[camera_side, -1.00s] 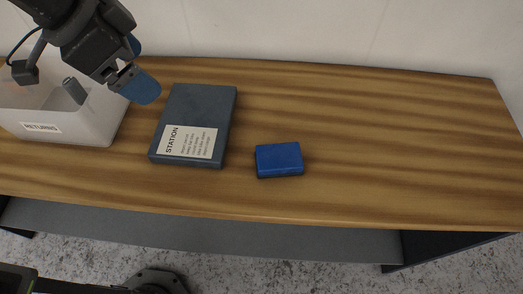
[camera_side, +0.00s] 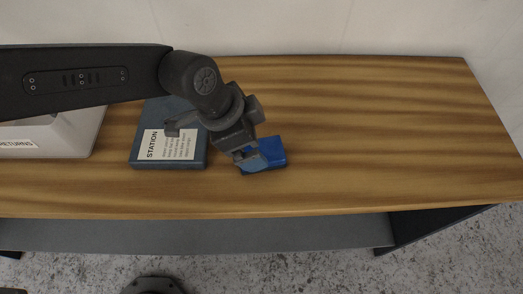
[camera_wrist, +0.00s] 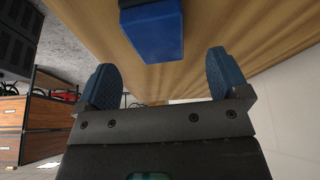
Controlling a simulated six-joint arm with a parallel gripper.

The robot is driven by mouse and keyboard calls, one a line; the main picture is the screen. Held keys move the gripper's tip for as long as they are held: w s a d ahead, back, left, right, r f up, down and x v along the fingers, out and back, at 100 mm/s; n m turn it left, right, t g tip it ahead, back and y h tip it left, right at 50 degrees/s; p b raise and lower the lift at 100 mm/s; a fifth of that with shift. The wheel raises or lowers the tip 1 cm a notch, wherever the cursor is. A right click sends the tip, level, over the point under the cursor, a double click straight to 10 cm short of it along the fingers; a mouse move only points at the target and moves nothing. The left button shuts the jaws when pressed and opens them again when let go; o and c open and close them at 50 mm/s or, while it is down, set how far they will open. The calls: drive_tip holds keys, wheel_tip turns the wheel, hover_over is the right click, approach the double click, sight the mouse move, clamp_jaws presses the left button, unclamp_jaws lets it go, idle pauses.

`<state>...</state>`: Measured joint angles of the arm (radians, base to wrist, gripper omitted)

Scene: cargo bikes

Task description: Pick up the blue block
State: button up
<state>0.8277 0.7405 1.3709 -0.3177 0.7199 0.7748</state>
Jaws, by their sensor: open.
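The blue block (camera_side: 273,152) lies on the wooden table, to the right of the station board. My gripper (camera_side: 252,160) is at the block's left side in the side view and hides part of it. In the wrist view the blue block (camera_wrist: 152,32) is at the top, ahead of the fingertips and roughly between their lines. My gripper (camera_wrist: 160,75) is open there, with a blue finger on each side and nothing between them. I cannot tell whether a finger touches the block.
A dark station board (camera_side: 139,148) with a white label lies left of the block, partly behind my arm. A white returns bin (camera_side: 80,143) stands at the far left. The wooden table (camera_side: 400,140) is clear to the right.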

sight(260, 150)
drive_tip(key=x, duration=0.5)
drive_tip(key=shift+d+f, duration=0.15)
drive_tip(key=shift+f, duration=0.15)
drive_tip(key=c, duration=1.1)
